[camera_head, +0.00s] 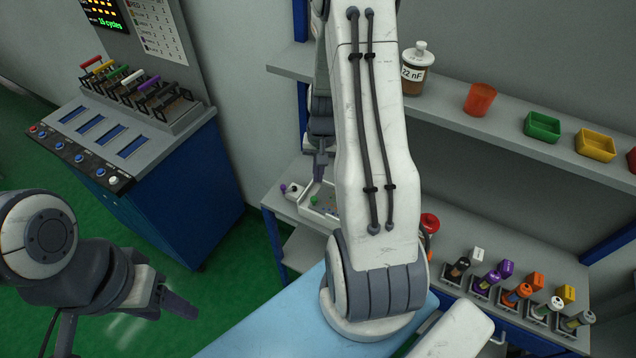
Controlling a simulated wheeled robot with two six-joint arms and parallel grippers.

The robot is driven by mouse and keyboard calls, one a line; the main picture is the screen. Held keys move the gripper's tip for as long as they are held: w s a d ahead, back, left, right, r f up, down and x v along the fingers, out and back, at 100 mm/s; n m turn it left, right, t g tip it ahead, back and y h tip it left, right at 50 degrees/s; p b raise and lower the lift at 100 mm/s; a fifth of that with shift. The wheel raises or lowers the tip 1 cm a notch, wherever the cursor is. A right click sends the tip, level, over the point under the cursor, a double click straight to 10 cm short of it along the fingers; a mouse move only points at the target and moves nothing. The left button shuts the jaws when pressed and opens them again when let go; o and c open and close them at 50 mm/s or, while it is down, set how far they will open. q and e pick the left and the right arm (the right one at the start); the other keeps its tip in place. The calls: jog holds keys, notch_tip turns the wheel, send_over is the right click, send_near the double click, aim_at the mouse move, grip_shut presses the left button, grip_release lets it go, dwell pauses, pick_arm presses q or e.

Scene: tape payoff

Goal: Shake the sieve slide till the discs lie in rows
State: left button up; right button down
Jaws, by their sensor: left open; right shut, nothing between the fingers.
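A pale shallow tray (311,214) stands on the bench behind my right arm; it looks like the sieve slide. A green knob-like piece and small blue and dark bits show in it, too small to tell whether they are discs in rows. My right arm hides its right part. My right gripper (320,176) points down just above the tray's back area, shut and empty; whether it touches anything there I cannot tell. My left gripper (178,301) is open and empty at the lower left, over the green floor, well away from the tray.
A small white block with a purple knob (290,190) sits left of the tray. A blue cabinet (185,200) with colored-handled tools stands left. A shelf above holds a jar (417,68), an orange cup (480,99) and bins. Several colored-capped holders (520,293) stand at right.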

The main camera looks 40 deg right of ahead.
jog(key=s+d+m+t+p, duration=0.1)
jog(key=s+d+m, duration=0.15)
jog(key=m, duration=0.75)
jog(key=m+t+b, duration=0.1)
jog(key=m+b, duration=0.3)
jog(key=m, duration=0.7)
send_near(319, 205)
jog(key=shift+y, duration=0.4)
jog(key=s+d+f, duration=0.2)
jog(key=s+f, duration=0.1)
jog(key=shift+d+f, duration=0.1)
jog(key=shift+f, duration=0.2)
jog(key=shift+w+f+b, duration=0.25)
jog(key=shift+f+b, duration=0.15)
jog(key=shift+f, duration=0.05)
jog(key=shift+w+a+r+p, duration=0.2)
jog(key=shift+w+a+p, duration=0.55)
jog(key=shift+w, duration=0.35)
jog(key=shift+w+a+f, duration=0.2)
jog(key=shift+w+a, duration=0.1)
jog(key=shift+w, duration=0.25)
